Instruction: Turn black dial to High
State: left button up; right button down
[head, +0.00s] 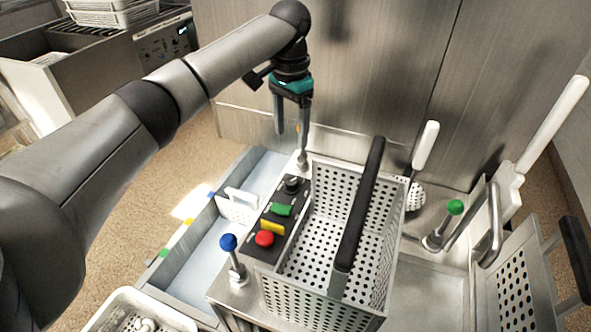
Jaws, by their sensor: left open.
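The black dial (292,185) sits at the far end of a dark control panel (272,212), beside the perforated basket. The panel also carries a green switch, a yellow switch and a red button. Its dial setting is too small to read. My left gripper (291,150) points down above and slightly beyond the dial, with its two fingers apart and nothing between them. A gap seems to remain between the fingertips and the dial. My right gripper is not in view.
A perforated basket (275,290) with a black handle (360,205) stands right of the panel. A blue-topped lever (229,243) rises near the panel's front. A green-topped lever (455,207) and white-handled tools stand at right. A metal wall (370,70) closes the back.

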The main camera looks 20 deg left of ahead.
pick_arm(q)
jog(key=b, duration=0.2)
send_over(291, 181)
notch_tip(291, 181, down, 6)
jog(key=shift+s+r, duration=0.1)
notch_tip(291, 181, down, 7)
jog(key=shift+f+b, duration=0.15)
jog(key=shift+b, duration=0.75)
jog(key=shift+f, duration=0.55)
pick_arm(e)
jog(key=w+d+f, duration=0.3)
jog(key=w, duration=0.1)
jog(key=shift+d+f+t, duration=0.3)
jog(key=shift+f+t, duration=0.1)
pick_arm(q)
jog(key=shift+c, duration=0.4)
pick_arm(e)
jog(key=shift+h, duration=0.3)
pick_arm(q)
jog(key=c, duration=0.5)
grip_shut()
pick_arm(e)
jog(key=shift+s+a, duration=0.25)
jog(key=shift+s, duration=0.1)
